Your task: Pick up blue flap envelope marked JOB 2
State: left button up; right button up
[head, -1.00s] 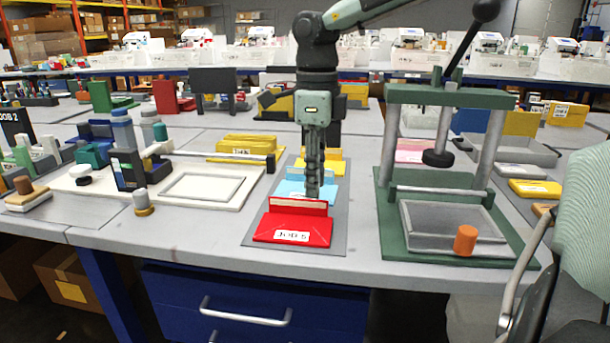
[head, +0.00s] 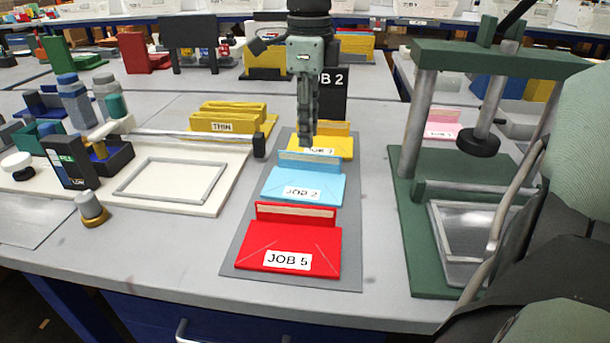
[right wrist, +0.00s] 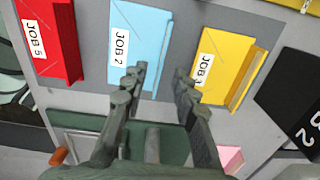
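The light blue envelope (head: 272,185) marked JOB 2 lies on a grey mat (head: 245,255), between a red envelope (head: 290,240) marked JOB 5 and a yellow envelope (head: 338,146). Its raised flap stands at its far edge. In the right wrist view the blue envelope (right wrist: 145,40) is at the top centre, just beyond the fingers. My right gripper (head: 306,143) hangs above the mat around the blue flap and the yellow envelope. The wrist view shows its two fingers (right wrist: 156,76) apart with nothing between them. The exact height is unclear. My left gripper is not in view.
A green press (head: 405,220) stands to the right of the mat. A white plate with a grey frame (head: 168,184) and several yellow envelopes marked THIN (head: 222,125) are to the left. A black sign (head: 335,100) stands behind the mat.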

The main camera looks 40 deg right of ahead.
aim_at(309, 171)
notch_tip(309, 171, down, 6)
jog(key=shift+d+f, duration=0.15)
grip_shut()
dwell(0.3)
